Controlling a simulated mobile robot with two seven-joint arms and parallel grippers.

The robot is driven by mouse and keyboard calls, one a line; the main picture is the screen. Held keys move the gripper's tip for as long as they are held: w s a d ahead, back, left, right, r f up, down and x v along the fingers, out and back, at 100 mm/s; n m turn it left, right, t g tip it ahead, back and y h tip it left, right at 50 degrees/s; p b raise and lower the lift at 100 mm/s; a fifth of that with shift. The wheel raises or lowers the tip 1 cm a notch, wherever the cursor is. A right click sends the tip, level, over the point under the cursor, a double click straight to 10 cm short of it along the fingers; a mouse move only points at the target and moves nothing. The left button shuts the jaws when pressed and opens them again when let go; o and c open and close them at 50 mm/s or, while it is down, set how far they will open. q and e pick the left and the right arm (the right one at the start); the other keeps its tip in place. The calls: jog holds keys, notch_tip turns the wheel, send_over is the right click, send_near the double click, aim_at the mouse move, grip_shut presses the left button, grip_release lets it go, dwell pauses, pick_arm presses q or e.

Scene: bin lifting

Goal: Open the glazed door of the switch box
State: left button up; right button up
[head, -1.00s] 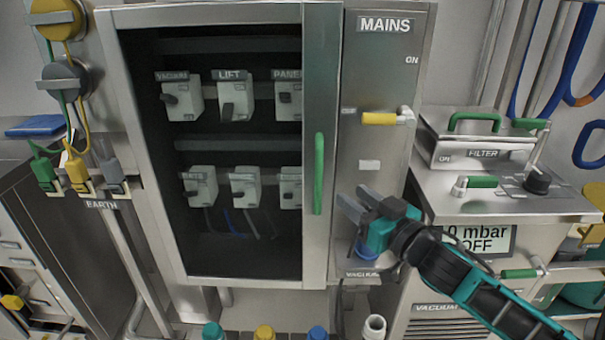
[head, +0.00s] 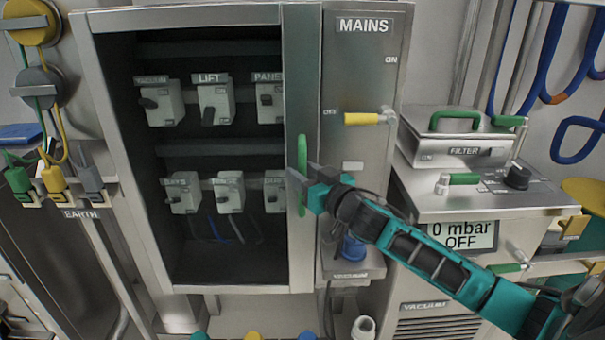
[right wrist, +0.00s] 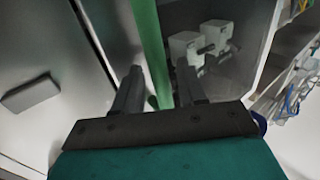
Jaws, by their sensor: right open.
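The switch box (head: 190,287) stands left of the MAINS panel, with dark glazing and switches behind it. Its glazed door (head: 302,40) looks shut; a vertical green handle (head: 303,160) is on its right-hand frame. My right gripper (head: 300,180) is at the lower half of the handle. In the right wrist view, the green handle (right wrist: 150,50) runs between the two fingers of my right gripper (right wrist: 160,82), which are open on either side of it. Whether a finger touches the handle, I cannot tell. My left gripper is not in view.
The MAINS panel (head: 360,70) with a yellow lever (head: 362,118) stands right of the door. Further right is a filter unit (head: 455,150) on a steel cabinet. Earth clamps and cables (head: 55,180) hang at the left. A blue knob (head: 353,248) sits below my right gripper.

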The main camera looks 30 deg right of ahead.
jog(key=shift+w, duration=0.3)
grip_shut()
dwell(0.3)
